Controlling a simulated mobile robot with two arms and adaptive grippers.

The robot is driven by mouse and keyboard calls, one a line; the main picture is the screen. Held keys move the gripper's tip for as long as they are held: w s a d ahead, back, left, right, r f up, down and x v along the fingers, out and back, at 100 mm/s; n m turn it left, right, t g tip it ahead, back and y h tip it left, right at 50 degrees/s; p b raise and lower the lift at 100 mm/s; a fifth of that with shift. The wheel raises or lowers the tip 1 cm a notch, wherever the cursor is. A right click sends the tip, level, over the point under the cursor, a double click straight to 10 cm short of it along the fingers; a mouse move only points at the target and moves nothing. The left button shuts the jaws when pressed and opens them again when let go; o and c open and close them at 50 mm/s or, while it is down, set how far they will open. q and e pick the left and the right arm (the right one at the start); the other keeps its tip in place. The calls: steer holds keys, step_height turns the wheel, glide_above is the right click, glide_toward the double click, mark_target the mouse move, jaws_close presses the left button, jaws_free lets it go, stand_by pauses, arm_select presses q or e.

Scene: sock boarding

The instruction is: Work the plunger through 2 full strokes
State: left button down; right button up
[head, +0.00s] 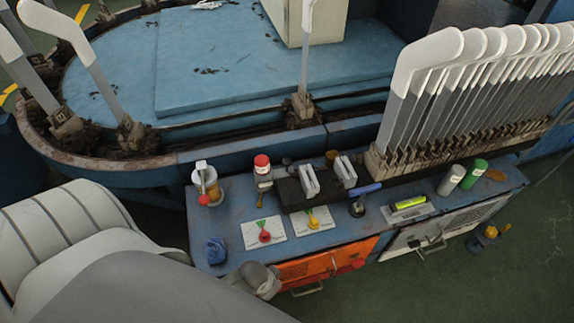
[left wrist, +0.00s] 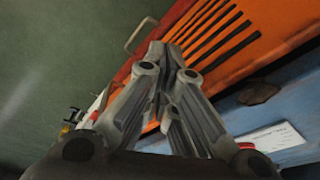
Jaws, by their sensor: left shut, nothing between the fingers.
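An amber-bodied container with a pale upright top (head: 204,182) stands at the left end of the blue bench top. It looks like a plunger pump, but the picture is too small to be sure. A small black knob on a round base (head: 357,208) stands near the middle of the bench. My left gripper (head: 270,284) is at the bench's front edge, beside the orange door, below and right of the amber container and apart from it. In the left wrist view its fingers (left wrist: 160,52) are shut and empty, in front of the orange panel. My right gripper is not in view.
A row of white-topped boards (head: 430,60) rises at the back right.

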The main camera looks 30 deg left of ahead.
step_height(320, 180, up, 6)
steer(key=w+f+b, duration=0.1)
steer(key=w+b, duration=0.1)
steer(key=b, duration=0.1)
arm_select(q)
steer(key=w+d+r+m+t+h+b, duration=0.2)
steer(key=w+r+m+h, duration=0.2)
steer(key=w+r+m, duration=0.85)
steer(key=w+a+r+t, duration=0.1)
steer(key=w+a+r, duration=0.5)
steer(key=w+a, duration=0.3)
steer(key=w+a+r+t+b, duration=0.1)
steer(key=w+a+r+t, duration=0.1)
steer(key=w+a+r, duration=0.5)
steer(key=w+a+m, duration=0.1)
steer(key=w+a, duration=0.1)
steer(key=w, duration=0.2)
steer(key=shift+w+a+r+h, duration=0.2)
steer(key=shift+w+r+h, duration=0.1)
steer(key=shift+h, duration=0.1)
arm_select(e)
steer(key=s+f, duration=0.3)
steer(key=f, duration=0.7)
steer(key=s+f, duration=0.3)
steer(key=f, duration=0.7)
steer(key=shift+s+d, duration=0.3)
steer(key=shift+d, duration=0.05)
arm_select(q)
steer(key=shift+f, duration=0.1)
